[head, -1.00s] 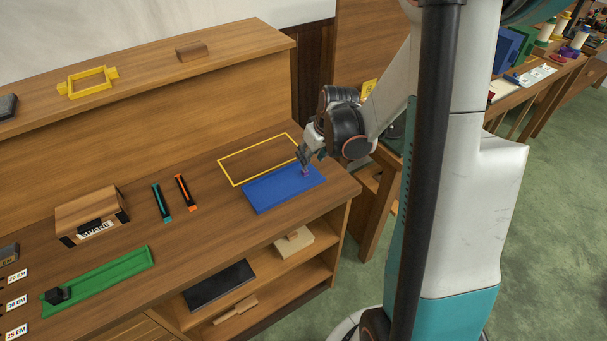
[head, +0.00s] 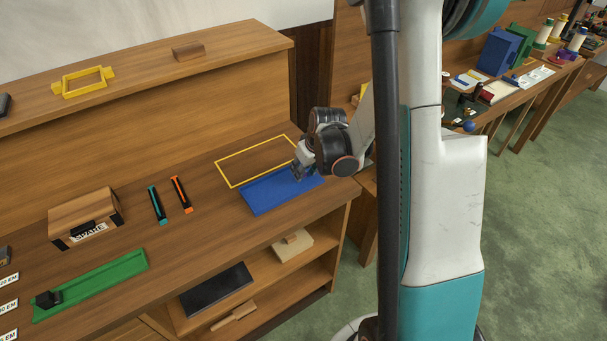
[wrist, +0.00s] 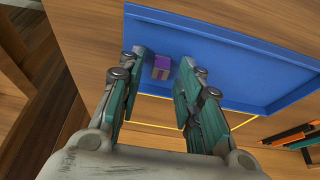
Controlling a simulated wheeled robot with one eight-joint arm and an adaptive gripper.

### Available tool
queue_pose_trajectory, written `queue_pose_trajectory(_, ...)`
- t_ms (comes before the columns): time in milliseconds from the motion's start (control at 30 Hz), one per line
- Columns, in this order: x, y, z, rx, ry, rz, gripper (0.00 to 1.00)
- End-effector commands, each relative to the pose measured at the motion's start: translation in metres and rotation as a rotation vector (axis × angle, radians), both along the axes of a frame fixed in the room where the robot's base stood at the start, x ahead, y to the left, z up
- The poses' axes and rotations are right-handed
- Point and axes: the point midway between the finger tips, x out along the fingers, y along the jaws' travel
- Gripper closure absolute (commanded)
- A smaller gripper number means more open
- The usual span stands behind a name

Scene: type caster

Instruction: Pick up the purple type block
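The purple type block (wrist: 161,66) lies on the blue tray (wrist: 225,60) in the wrist view, close to one edge of the tray. It has a purple top and a brownish side face. My gripper (wrist: 162,62) is open, with one teal-padded finger on each side of the block and visible gaps between. I cannot tell exactly how high the fingertips are above the tray. In the head view my gripper (head: 300,173) is over the right part of the blue tray (head: 268,196), and it hides the block.
A yellow outline (head: 228,166) is on the bench behind the tray. Teal (head: 157,205) and orange (head: 182,195) strips lie to the left, with a wooden box (head: 85,215) and a green tray (head: 90,285) farther left. The bench's right edge is close to the blue tray.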

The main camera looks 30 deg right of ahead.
Motion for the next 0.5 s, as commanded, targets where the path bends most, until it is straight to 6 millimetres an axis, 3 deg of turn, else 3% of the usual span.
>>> queue_pose_trajectory(33,0.0001,-0.0001,0.0001,0.0,0.0,0.0,0.85)
queue_pose_trajectory(100,0.0001,-0.0001,0.0001,0.0,0.0,0.0,1.0)
queue_pose_trajectory(500,0.0001,-0.0001,0.0017,0.0,0.0,0.0,1.0)
